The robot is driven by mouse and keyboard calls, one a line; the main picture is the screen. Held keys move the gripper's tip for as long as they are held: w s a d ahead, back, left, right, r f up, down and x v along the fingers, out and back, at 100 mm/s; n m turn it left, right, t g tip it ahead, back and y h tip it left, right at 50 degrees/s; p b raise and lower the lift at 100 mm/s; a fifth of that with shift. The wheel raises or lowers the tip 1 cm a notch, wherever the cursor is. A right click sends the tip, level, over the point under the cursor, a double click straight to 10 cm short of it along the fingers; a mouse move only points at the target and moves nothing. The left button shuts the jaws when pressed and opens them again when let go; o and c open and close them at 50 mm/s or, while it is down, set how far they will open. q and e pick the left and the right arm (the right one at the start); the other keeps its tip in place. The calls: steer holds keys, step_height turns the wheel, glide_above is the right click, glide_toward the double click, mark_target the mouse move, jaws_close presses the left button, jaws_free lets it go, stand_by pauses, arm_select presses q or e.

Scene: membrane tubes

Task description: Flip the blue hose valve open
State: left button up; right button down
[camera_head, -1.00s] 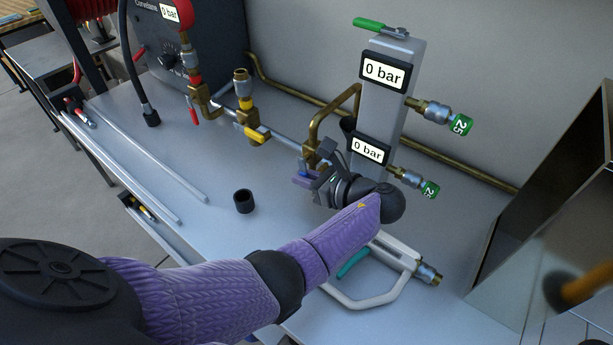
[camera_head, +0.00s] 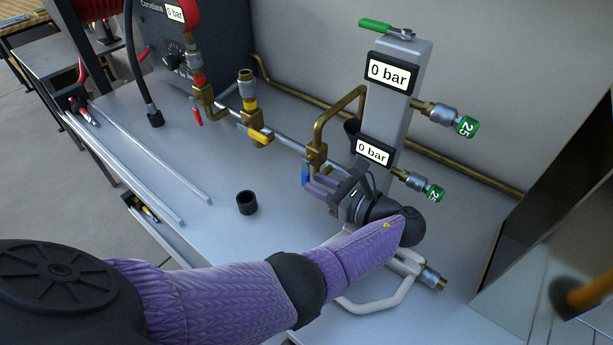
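The blue valve handle (camera_head: 306,180) shows as a small blue piece below a brass valve body (camera_head: 317,154), at the foot of a bent brass pipe. It points downward. My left gripper (camera_head: 313,187) reaches in from the lower right of the handle. Its purple fingers point left, with their tips at or just beside the blue handle. Whether they touch it, and how wide they stand apart, is not clear. Part of the valve is hidden behind the fingers. My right gripper is not in view.
A grey column (camera_head: 394,120) with two 0 bar displays stands behind the gripper. A yellow-handled valve (camera_head: 259,136) is to the left. A black cap (camera_head: 247,202) and long rods (camera_head: 150,155) lie on the bench. A white-framed tool (camera_head: 385,297) lies under my forearm.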

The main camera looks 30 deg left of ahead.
arm_select(q)
steer(key=d, duration=0.6)
steer(key=shift+s+d+r+b, duration=0.2)
steer(key=shift+s+r+b, duration=0.05)
steer(key=shift+r+b, duration=0.1)
